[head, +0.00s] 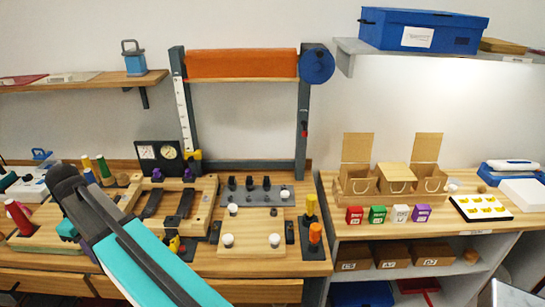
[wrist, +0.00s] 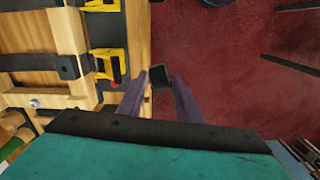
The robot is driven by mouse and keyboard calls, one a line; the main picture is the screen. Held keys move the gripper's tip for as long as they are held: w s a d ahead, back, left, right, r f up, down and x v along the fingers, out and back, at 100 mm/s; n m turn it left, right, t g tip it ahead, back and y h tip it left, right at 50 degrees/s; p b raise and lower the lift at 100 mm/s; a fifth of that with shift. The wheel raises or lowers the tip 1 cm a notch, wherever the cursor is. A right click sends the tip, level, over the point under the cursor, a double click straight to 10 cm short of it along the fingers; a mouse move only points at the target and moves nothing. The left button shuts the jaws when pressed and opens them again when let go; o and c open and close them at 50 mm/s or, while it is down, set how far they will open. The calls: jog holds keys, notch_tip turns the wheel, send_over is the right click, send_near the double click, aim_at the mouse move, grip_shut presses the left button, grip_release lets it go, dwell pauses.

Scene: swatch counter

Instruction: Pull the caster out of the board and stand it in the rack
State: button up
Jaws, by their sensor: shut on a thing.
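My gripper (wrist: 160,84) points out over the red floor in the wrist view. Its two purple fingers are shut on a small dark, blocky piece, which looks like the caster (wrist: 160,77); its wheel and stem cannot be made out. In the head view my gripper cannot be made out. A pale wooden board (head: 252,225) lies on the left bench with several white round-topped pieces in and around it. Behind it stands a grey rack (head: 259,195) with several dark upright pieces.
A wooden frame (head: 207,205) with dark bars lies left of the board. A yellow clamp (wrist: 108,65) and others show beside my fingers. Orange and yellow handles (head: 315,233) stand right of the board. My turquoise arm crosses the bench's front left.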

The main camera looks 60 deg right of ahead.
jog(key=shift+a, duration=0.1)
jog(key=w+d+r+m, duration=0.1)
jog(key=d, duration=0.1)
jog(key=w+d+r+p, duration=0.1)
jog(key=d, duration=0.2)
jog(key=w+d+r+m, duration=0.1)
jog(key=w+d, duration=0.1)
jog(key=d, duration=0.1)
jog(key=shift+w+d+m+p, duration=0.1)
jog(key=shift+d+m+p, duration=0.15)
jog(key=shift+m+p, duration=0.1)
jog(key=s+d+m+p, duration=0.2)
jog(key=d+m, duration=0.6)
jog(key=d, duration=1.7)
jog(key=s+d+m+p, duration=0.1)
jog(key=s+d+m, duration=0.3)
jog(key=s+d, duration=0.3)
jog(key=s+d+m+p, duration=0.1)
jog(key=s+d+m, duration=0.3)
jog(key=d, duration=1.2)
jog(key=s+d+f+m+p, duration=0.1)
jog(key=s+d+m, duration=0.3)
jog(key=s+d, duration=0.6)
jog(key=shift+d+p, duration=0.45)
jog(key=shift+d, duration=0.8)
jog(key=shift+f, duration=0.2)
jog(key=shift+f+b, duration=1.3)
jog(key=shift+f, duration=1.65)
